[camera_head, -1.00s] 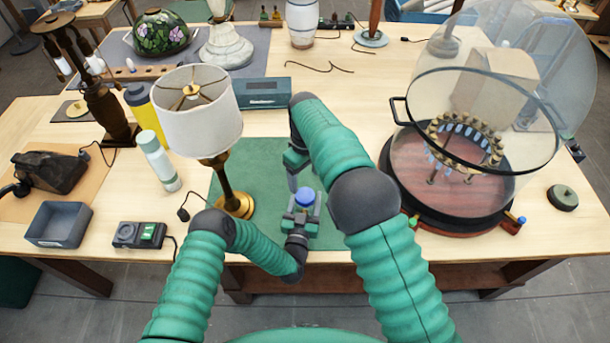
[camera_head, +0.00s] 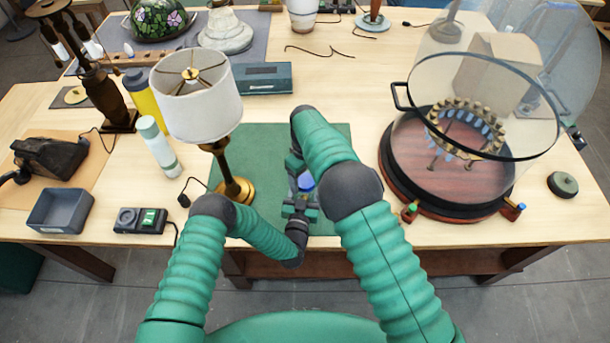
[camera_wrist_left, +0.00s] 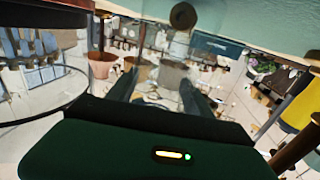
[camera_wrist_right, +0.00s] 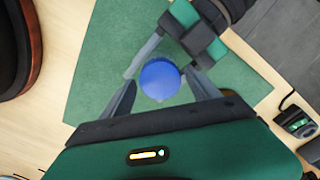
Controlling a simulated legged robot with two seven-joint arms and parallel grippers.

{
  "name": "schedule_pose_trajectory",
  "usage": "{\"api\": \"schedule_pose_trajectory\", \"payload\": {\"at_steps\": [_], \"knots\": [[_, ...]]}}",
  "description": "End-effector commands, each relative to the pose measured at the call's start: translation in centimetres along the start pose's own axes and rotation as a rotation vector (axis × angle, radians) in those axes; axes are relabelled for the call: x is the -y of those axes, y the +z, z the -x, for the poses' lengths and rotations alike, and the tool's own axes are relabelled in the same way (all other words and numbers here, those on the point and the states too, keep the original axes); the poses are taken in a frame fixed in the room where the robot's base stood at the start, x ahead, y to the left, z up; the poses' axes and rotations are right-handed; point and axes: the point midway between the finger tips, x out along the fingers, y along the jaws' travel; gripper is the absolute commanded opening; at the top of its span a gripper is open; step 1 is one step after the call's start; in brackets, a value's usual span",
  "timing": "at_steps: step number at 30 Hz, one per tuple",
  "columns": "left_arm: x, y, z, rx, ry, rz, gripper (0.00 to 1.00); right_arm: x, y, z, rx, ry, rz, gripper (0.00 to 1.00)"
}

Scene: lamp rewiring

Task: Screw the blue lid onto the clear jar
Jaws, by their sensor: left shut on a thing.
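The blue lid (camera_wrist_right: 160,80) shows round from above in the right wrist view; in the head view it is a small blue patch (camera_head: 306,182), partly covered by my right arm. My left gripper (camera_head: 301,206) is shut on the clear jar, low over the green mat (camera_head: 262,150). The jar is mostly hidden under the lid, and I cannot tell how tightly the lid sits. My left gripper also shows in the right wrist view (camera_wrist_right: 172,62). My right gripper (camera_head: 299,178) is above the lid, its open fingers on either side with small gaps.
A lamp with a white shade (camera_head: 196,98) stands close on the left. A glass dome on a round wooden base (camera_head: 440,185) stands on the right. A grey tray (camera_head: 60,211) and a small meter (camera_head: 140,220) lie at the left front.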

Motion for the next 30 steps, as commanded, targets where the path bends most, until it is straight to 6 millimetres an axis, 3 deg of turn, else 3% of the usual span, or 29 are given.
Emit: {"api": "schedule_pose_trajectory", "payload": {"at_steps": [2, 15, 20, 30], "knots": [[0.02, -0.01, -0.01, 0.0, -0.001, 0.0, 0.0, 0.0, 0.01, 0.01, 0.0, 0.0, 0.0, 0.59], [0.02, -0.01, 0.0, 0.0, -0.001, 0.0, 0.0, -0.05, 0.02, 0.04, 0.0, 0.001, -0.001, 0.04], [0.03, -0.01, 0.0, 0.0, -0.001, 0.0, 0.0, -0.06, 0.01, 0.04, 0.0, 0.001, -0.107, 0.03], [0.02, 0.0, 0.01, 0.0, -0.001, 0.0, 0.0, -0.03, -0.03, 0.0, -0.001, 0.001, -0.882, 0.03]]}}
